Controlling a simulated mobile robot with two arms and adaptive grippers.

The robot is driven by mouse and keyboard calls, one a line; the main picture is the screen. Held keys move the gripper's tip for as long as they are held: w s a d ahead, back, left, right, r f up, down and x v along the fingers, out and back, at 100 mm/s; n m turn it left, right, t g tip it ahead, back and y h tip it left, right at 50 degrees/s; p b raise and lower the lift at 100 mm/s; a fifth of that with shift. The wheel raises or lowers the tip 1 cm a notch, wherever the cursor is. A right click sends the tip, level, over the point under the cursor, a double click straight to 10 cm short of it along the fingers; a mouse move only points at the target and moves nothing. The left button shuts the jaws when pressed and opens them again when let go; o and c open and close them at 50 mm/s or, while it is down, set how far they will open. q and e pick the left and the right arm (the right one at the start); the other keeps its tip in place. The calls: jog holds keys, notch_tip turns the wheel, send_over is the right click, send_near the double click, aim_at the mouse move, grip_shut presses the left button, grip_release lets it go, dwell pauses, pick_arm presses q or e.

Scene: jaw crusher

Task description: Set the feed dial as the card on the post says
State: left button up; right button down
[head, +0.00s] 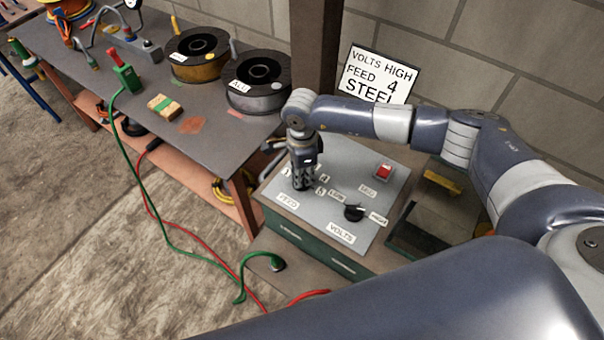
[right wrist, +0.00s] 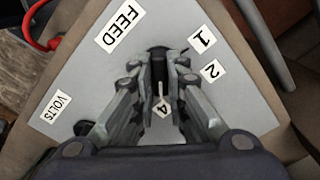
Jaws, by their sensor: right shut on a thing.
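The white card (head: 380,75) on the post reads VOLTS HIGH, FEED 4, STEEL; its lower edge is partly covered by my right arm. My right gripper (head: 302,183) points down over the FEED side of the grey panel (head: 335,165). In the right wrist view its fingers (right wrist: 160,75) are shut on the black feed dial (right wrist: 158,68). A pale line on the dial seems to run toward the 4 label (right wrist: 164,107); the fingers hide part of it. Labels 1 (right wrist: 202,39) and 2 (right wrist: 211,71) show beside it. My left gripper is out of view.
The black volts knob (head: 354,212) sits on the panel near the HIGH label (head: 378,219). A red switch (head: 383,171) is at the panel's back right. A workbench (head: 150,75) with wire spools (head: 257,82) stands left. Green and red cables cross the floor.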

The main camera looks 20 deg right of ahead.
jog(key=c, duration=1.6)
grip_release()
jog(key=shift+a, duration=0.1)
notch_tip(320, 180, up, 12)
